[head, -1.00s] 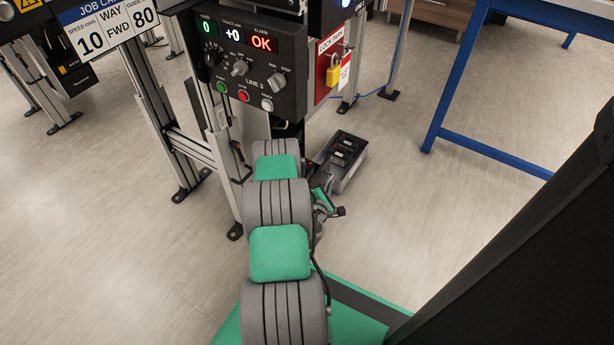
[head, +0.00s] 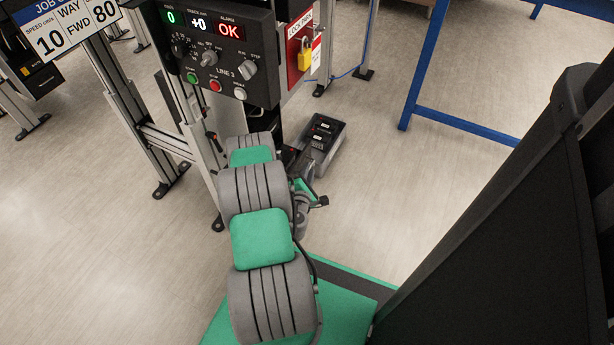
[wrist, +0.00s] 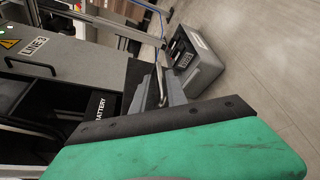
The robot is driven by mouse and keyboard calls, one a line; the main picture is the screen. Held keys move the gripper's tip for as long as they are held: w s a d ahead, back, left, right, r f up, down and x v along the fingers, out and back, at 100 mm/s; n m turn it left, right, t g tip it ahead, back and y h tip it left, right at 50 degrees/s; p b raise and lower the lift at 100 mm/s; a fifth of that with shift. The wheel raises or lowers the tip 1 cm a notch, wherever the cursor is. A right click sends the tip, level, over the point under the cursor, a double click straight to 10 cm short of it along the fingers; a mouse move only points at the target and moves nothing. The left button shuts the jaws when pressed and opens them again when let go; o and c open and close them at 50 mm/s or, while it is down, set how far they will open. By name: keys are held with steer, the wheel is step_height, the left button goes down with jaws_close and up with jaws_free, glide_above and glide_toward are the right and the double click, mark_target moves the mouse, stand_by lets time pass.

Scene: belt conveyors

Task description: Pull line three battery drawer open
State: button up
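In the wrist view, a grey cabinet labelled LINE 3 (wrist: 75,65) has a black front marked BATTERY (wrist: 98,108), partly hidden behind my wrist housing. I cannot tell whether this drawer front is shut or pulled out. My gripper (wrist: 160,92) is beside the BATTERY marking, with grey finger parts around a thin pale bar. Whether they grip the bar is unclear. In the head view, my gripper (head: 298,168) is low beneath the LINE 3 control panel (head: 215,55), mostly hidden by my arm.
A grey box with black battery-like blocks (head: 322,140) is just beyond my gripper; it also shows in the wrist view (wrist: 190,65). A red lock board (head: 299,48) hangs right of the panel. A blue table frame (head: 416,95) stands further right. Floor between is clear.

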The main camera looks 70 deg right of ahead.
steer(key=p+v, duration=0.2)
steer(key=v, duration=0.3)
steer(key=shift+a, duration=0.2)
steer(key=shift+s, duration=0.1)
